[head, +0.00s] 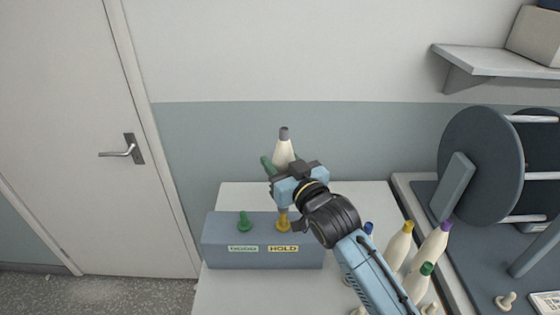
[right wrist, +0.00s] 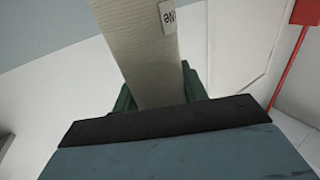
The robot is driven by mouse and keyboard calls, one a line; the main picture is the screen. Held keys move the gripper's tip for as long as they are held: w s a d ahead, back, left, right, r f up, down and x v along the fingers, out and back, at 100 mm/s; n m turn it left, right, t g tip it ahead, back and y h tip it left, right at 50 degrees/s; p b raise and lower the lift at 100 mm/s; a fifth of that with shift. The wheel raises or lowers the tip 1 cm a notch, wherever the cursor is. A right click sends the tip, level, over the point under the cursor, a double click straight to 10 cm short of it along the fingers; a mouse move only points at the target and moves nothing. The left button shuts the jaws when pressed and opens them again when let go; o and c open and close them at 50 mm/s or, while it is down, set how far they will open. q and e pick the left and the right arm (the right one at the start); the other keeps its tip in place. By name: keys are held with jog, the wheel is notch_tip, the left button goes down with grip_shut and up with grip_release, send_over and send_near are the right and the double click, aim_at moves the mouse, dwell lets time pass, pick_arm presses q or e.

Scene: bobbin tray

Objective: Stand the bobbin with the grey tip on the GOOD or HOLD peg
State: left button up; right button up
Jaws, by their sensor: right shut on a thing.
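The cream bobbin with the grey tip (head: 284,150) stands about upright between the green fingers of my right gripper (head: 281,164), which is shut on it. In the right wrist view the bobbin (right wrist: 146,50) runs up between the fingers (right wrist: 158,92), with part of a label showing. The bobbin's lower end is hidden behind the gripper in the head view. The yellow HOLD peg (head: 283,224) shows just below the gripper, its top partly covered; I cannot tell whether the bobbin touches it. The green GOOD peg (head: 243,223) is bare, to the left. My left gripper is not in view.
Both pegs are on a blue-grey block (head: 222,257) on a pale table (head: 345,194). Several bobbins with yellow, purple, green and blue tips (head: 399,247) stand at the right, near my right arm. A large dark reel (head: 480,165) is beyond them.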

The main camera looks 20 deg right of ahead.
jog(key=shift+f, duration=0.1)
jog(key=shift+f+b, duration=1.7)
jog(key=shift+f, duration=0.95)
jog(key=o, duration=1.2)
jog(key=b+v, duration=0.1)
jog(key=v, duration=1.2)
jog(key=shift+s+b, duration=0.2)
jog(key=shift+b, duration=0.1)
